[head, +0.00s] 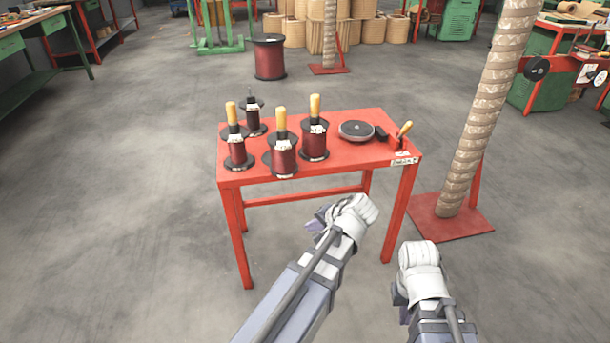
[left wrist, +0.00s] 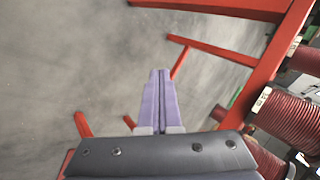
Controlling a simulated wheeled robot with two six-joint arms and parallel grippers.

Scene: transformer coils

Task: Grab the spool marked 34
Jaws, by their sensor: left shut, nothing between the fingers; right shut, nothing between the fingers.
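Several dark red wire spools stand on the red table (head: 350,166): a front left one (head: 237,153), a front middle one (head: 284,160) and a right one (head: 315,142), each topped by a yellow handle. A darker spool (head: 253,116) stands at the back left without a yellow handle. Their white labels are too small to read, so I cannot tell which is marked 34. My left gripper (head: 318,220) is shut and empty, below and in front of the table; its purple fingers also show together in the left wrist view (left wrist: 157,98). My right gripper (head: 398,293) is shut, mostly hidden beside my right wrist.
A round black and grey device (head: 357,130) and a small yellow-handled tool (head: 404,129) are on the table's right side. A wrapped post (head: 480,130) on a red base stands to the right. A large spool (head: 269,60) is on the floor behind. Floor left of the table is clear.

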